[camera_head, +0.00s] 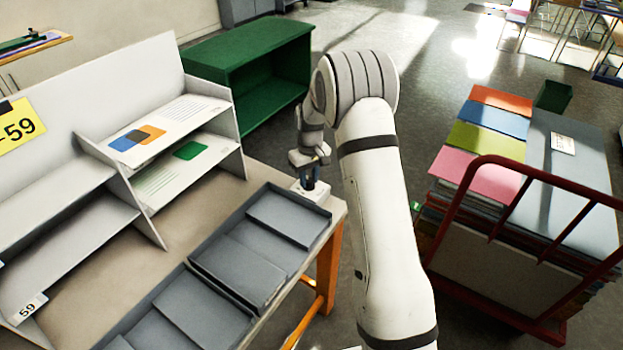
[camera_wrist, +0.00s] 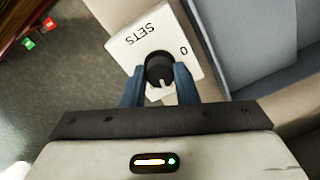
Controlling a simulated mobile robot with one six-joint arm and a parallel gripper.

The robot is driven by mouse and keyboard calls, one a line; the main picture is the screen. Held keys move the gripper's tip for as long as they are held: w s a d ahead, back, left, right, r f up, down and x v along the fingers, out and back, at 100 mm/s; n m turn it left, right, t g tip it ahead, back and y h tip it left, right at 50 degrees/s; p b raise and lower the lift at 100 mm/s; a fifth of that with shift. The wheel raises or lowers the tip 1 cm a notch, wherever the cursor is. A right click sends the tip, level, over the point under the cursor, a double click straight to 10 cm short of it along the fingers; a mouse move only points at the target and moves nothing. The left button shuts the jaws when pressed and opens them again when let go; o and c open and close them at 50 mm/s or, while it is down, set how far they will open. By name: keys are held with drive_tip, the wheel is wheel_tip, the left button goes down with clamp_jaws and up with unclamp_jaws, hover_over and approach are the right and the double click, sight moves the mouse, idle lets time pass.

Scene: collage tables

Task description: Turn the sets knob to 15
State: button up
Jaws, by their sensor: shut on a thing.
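The sets knob (camera_wrist: 160,69) is a round black dial with a pale pointer mark on a white box (camera_wrist: 127,45). The wrist view shows the box upside down, with the word SETS and a 0 printed beside the knob. The pointer mark faces the bottom of that view, towards my gripper's palm. My gripper (camera_wrist: 159,83) is shut on the knob, one blue finger on each side. In the head view the white box (camera_head: 318,191) sits at the table's far right corner, with my gripper (camera_head: 308,184) over it. The knob is hidden there.
Grey trays (camera_head: 205,262) lie on the table left of the box. A white shelf unit (camera_head: 118,172) with papers stands behind them. A green cabinet (camera_head: 222,62) is beyond the table. A red-railed cart (camera_head: 470,225) with coloured sheets stands right of my arm.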

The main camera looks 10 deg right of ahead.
sight(310, 179)
drive_tip(key=m+b, duration=0.1)
drive_tip(key=m, duration=0.4)
drive_tip(key=shift+w+r, duration=0.15)
drive_tip(key=shift+m, duration=0.3)
idle(0.3)
drive_tip(key=o, duration=1)
drive_tip(key=shift+b, duration=0.3)
wheel_tip(310, 179, up, 8)
drive_tip(key=shift+d+f, duration=0.1)
drive_tip(key=shift+f, duration=0.1)
